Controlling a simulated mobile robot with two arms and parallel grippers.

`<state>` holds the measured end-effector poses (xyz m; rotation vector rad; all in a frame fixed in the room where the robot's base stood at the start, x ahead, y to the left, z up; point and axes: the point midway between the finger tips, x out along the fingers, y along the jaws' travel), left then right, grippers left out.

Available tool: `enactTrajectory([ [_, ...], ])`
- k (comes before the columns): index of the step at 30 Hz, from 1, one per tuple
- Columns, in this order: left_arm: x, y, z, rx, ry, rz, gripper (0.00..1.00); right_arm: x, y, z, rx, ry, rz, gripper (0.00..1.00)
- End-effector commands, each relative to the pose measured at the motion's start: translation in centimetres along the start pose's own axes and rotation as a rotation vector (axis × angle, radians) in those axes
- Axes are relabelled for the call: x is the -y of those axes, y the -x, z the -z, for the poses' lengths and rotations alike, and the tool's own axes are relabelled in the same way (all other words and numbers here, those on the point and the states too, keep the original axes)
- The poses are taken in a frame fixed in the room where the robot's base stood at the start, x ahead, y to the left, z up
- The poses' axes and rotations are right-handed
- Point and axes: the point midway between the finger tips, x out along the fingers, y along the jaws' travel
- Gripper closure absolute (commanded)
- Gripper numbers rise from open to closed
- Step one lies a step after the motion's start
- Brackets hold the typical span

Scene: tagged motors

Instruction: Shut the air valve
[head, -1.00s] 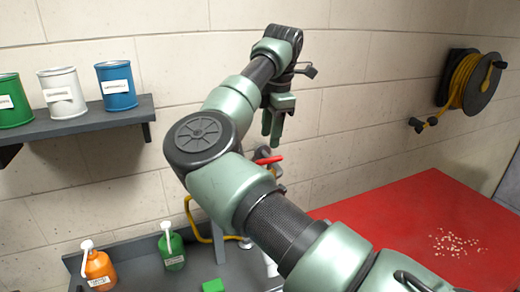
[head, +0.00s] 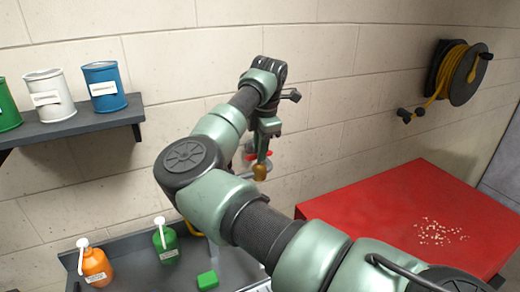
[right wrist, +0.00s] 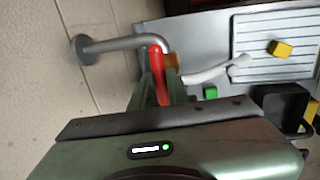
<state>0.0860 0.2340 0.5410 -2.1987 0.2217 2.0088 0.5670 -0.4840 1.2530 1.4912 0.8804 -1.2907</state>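The air valve's red lever (head: 250,156) shows in small part in the head view, behind my right gripper (head: 262,145) near the back wall. In the right wrist view the red lever (right wrist: 158,75) runs lengthwise between the two green fingers of my right gripper (right wrist: 160,88). Whether the fingers press on it or stand just apart cannot be told. A grey pipe (right wrist: 115,45) comes from the wall to the lever. A brass fitting (head: 259,172) hangs below the gripper. My left gripper is not in view.
A green bottle (head: 165,242), an orange bottle (head: 96,264) and a green block (head: 207,280) stand on the dark bench. A shelf (head: 75,124) with paint tins is on the left. A red table (head: 385,215) is right, below a hose reel (head: 462,72).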

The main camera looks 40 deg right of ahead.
Motion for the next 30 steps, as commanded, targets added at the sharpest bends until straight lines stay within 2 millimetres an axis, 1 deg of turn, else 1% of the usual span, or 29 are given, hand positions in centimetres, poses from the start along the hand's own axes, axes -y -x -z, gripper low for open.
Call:
enactTrajectory([
  [8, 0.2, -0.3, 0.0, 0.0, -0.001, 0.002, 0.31, 0.0, -0.1, 0.0, 0.003, -0.013, 0.0, 1.0],
  [14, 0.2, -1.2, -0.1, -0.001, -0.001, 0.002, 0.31, 0.0, -0.3, 0.1, 0.018, -0.086, 0.0, 1.0],
  [20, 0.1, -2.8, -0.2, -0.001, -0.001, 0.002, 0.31, 0.0, -0.4, 0.1, 0.046, -0.229, -0.002, 1.0],
  [24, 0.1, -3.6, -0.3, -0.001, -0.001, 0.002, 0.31, -0.1, -0.3, 0.2, 0.072, -0.355, -0.002, 1.0],
  [30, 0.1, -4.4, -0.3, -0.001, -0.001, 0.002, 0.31, -0.1, -0.2, 0.3, 0.109, -0.541, -0.001, 1.0],
])
